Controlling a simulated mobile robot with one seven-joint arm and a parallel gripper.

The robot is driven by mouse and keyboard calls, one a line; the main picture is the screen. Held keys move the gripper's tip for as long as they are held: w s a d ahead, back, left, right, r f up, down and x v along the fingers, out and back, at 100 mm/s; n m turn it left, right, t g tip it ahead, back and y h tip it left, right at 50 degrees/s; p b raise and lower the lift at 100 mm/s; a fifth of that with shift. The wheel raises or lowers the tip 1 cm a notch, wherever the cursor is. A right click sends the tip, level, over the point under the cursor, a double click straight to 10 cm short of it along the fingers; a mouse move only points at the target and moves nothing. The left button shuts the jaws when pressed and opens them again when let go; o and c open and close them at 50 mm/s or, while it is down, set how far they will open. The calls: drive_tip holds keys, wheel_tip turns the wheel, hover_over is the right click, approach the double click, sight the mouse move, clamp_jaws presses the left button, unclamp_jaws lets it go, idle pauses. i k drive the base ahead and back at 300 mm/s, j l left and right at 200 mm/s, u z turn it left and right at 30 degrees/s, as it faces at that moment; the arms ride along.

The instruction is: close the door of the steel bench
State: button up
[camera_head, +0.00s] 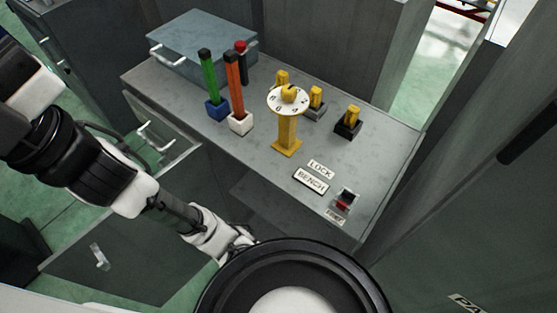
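The steel bench (258,152) is grey and runs diagonally across the middle of the view. Its door (140,262) appears as a dark grey panel at lower left, swung out from the bench front, with a pale handle (98,256) on it. A dark opening shows under the bench top beside it. My gripper (238,243) is low in the middle, in front of that opening and to the right of the door panel. My round black body part hides its lower side, and the fingertips are too small to tell whether they are open. I cannot tell if it touches the door.
An open drawer-like part with a wire handle (157,136) juts out at left. The bench top bears a grey box (202,40), green (209,80) and orange (234,82) sticks, a yellow post (287,130) and a red switch (344,200). A dark cabinet (470,190) stands at right.

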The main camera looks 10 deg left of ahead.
sight(141, 259)
drive_tip(key=k+j, duration=0.2)
drive_tip(key=j, duration=0.2)
drive_tip(key=k+j, duration=0.25)
drive_tip(key=j, duration=0.15)
drive_tip(key=k+j+u, duration=0.25)
drive_tip(key=k+j, duration=0.35)
drive_tip(key=j, duration=0.15)
